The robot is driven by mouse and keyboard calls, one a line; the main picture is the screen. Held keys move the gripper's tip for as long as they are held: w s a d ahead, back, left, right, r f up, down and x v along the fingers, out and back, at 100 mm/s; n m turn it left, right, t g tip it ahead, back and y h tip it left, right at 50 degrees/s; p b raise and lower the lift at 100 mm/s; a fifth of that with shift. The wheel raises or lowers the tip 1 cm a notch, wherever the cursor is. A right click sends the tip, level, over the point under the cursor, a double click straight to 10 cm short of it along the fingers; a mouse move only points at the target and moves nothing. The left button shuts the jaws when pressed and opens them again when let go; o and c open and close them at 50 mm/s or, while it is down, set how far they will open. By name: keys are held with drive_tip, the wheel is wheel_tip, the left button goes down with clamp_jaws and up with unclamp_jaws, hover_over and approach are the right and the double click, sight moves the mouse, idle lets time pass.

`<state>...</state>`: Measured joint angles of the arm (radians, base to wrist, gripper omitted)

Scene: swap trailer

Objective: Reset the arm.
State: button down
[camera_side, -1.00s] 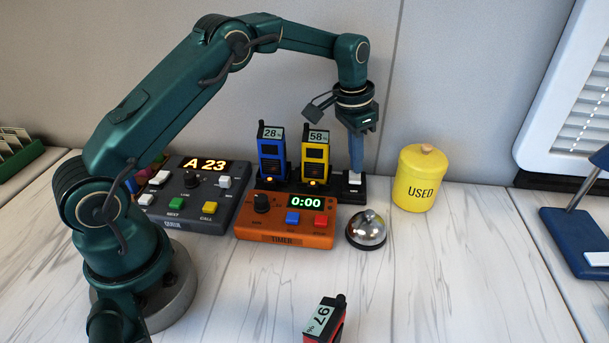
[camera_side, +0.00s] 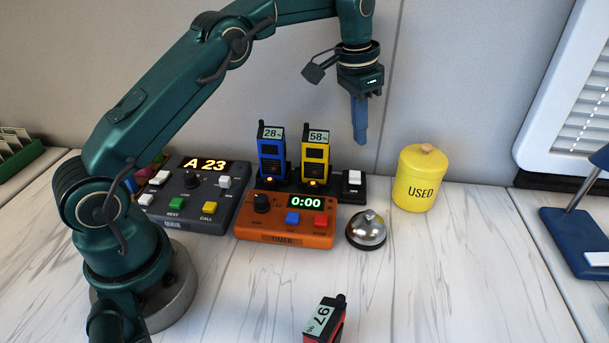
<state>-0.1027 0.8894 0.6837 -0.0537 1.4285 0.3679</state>
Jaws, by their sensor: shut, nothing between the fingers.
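My gripper (camera_side: 360,138) is shut and empty, pointing down in the air above the right end of the black charging dock (camera_side: 338,188). A white rocker switch (camera_side: 354,178) on that dock end lies below the fingertips, with a clear gap. A blue radio reading 28% (camera_side: 271,150) and a yellow radio reading 58% (camera_side: 315,155) stand upright in the dock, left of my gripper. A red radio reading 97 (camera_side: 325,320) is at the front edge of the view, partly cut off.
An orange timer (camera_side: 285,237) showing 0:00, a grey console (camera_side: 180,216) showing A 23 and a silver bell (camera_side: 366,231) stand in front. A yellow USED canister (camera_side: 416,180) stands right of the dock. A blue stand (camera_side: 575,245) is at far right. The front right table is clear.

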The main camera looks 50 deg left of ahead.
drive_tip(key=s+d+r+t, duration=0.3)
drive_tip(key=s+r, duration=0.8)
drive_tip(key=r, duration=0.3)
drive_tip(key=s+f+n, duration=0.3)
drive_tip(key=s+f, duration=0.6)
drive_tip(key=s, duration=0.6)
drive_tip(key=shift+f+t, duration=0.3)
drive_tip(key=shift+t, duration=0.1)
